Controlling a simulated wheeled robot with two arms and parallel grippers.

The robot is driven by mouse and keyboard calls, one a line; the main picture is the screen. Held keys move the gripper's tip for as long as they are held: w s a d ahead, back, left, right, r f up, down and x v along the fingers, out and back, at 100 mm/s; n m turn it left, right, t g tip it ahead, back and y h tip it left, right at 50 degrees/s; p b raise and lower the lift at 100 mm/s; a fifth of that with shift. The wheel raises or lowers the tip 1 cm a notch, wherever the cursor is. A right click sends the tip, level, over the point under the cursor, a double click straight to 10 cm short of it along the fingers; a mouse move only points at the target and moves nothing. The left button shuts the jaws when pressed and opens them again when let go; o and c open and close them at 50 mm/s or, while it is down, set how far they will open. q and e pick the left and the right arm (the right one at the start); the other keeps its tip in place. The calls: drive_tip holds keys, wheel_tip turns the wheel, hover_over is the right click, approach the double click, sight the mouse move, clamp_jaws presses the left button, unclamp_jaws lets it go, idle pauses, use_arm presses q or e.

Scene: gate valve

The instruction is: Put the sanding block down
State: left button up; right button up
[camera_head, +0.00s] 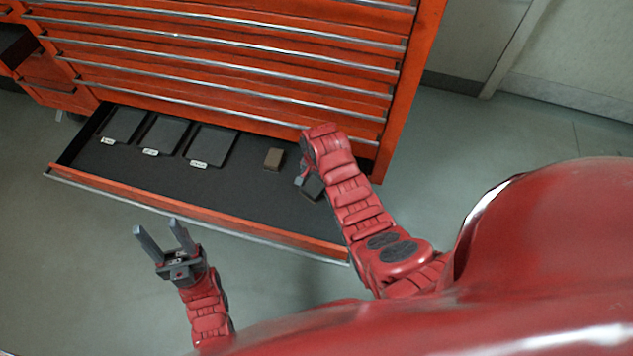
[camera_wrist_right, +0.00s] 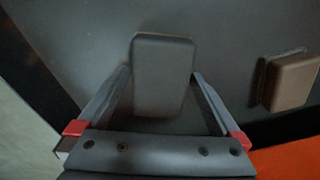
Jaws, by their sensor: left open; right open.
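A dark grey rounded block (camera_wrist_right: 163,75) lies on the dark drawer floor between the spread fingers of my right gripper (camera_wrist_right: 161,84). It shows partly in the head view (camera_head: 314,188), beside my right wrist. A brown block (camera_head: 274,158) lies to its left in the drawer; the right wrist view shows it at the right (camera_wrist_right: 292,82). I cannot tell for certain which of the two is the sanding block. My right gripper is open, with its fingertips mostly hidden in the head view. My left gripper (camera_head: 157,228) is open and empty, in front of the drawer.
The open bottom drawer (camera_head: 235,188) of a red tool cabinet (camera_head: 230,75) also holds three dark flat trays with white labels (camera_head: 208,147) on its left side. The drawer's front edge runs between my body and the contents. Bare drawer floor surrounds the brown block.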

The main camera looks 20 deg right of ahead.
sight(316, 183)
wheel_tip(316, 183, up, 12)
drive_tip(key=p, duration=0.4)
drive_tip(key=shift+r, duration=0.15)
idle(0.3)
